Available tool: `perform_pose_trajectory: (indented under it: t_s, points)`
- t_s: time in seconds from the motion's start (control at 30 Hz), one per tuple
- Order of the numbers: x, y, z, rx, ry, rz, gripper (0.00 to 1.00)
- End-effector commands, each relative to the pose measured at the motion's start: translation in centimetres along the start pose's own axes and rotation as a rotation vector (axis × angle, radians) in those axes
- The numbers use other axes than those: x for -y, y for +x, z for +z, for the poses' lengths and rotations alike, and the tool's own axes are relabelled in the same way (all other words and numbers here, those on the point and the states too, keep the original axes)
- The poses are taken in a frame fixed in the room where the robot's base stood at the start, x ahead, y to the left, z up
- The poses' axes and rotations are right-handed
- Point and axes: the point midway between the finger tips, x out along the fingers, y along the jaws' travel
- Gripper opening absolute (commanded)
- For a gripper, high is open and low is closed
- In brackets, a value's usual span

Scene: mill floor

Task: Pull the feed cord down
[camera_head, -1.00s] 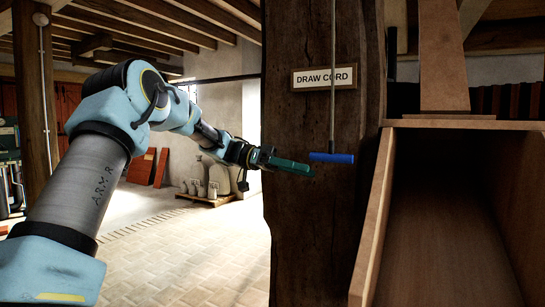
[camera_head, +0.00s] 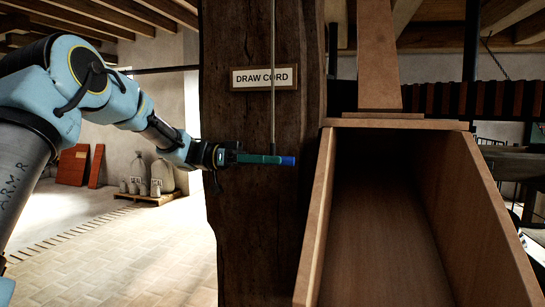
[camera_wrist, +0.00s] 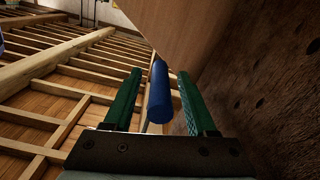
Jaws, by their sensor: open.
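The feed cord (camera_head: 273,50) hangs down the front of a dark wooden post under a "DRAW CORD" sign. Its blue handle (camera_head: 288,161) lies level at the cord's lower end. My gripper (camera_head: 270,159) is at the handle, with its green fingers covering most of it in the head view. In the wrist view the blue handle (camera_wrist: 159,92) lies between the two green fingers of my gripper (camera_wrist: 160,90). The fingers are open, one on each side, with a gap visible at the left finger. The handle's right side is close to the right finger; contact cannot be told.
The dark wooden post (camera_head: 240,220) stands right behind my gripper. A wooden chute (camera_head: 312,225) stands close to the right of the handle. The "DRAW CORD" sign (camera_head: 264,78) is above. Sacks on a pallet (camera_head: 150,198) are far back left. The left floor is clear.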

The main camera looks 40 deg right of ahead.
Motion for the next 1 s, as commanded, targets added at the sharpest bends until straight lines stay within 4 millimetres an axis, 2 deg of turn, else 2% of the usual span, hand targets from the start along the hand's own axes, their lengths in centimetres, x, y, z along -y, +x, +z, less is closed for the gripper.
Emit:
perform_pose_trajectory:
  t_s: [0.3,0.8,1.0]
  points:
    - [0.01,0.23,0.04,0.001,0.0,-0.001,0.56]
    - [0.01,0.21,0.01,0.001,0.0,-0.001,0.0]
    - [0.01,0.2,0.01,0.001,0.0,-0.001,0.0]
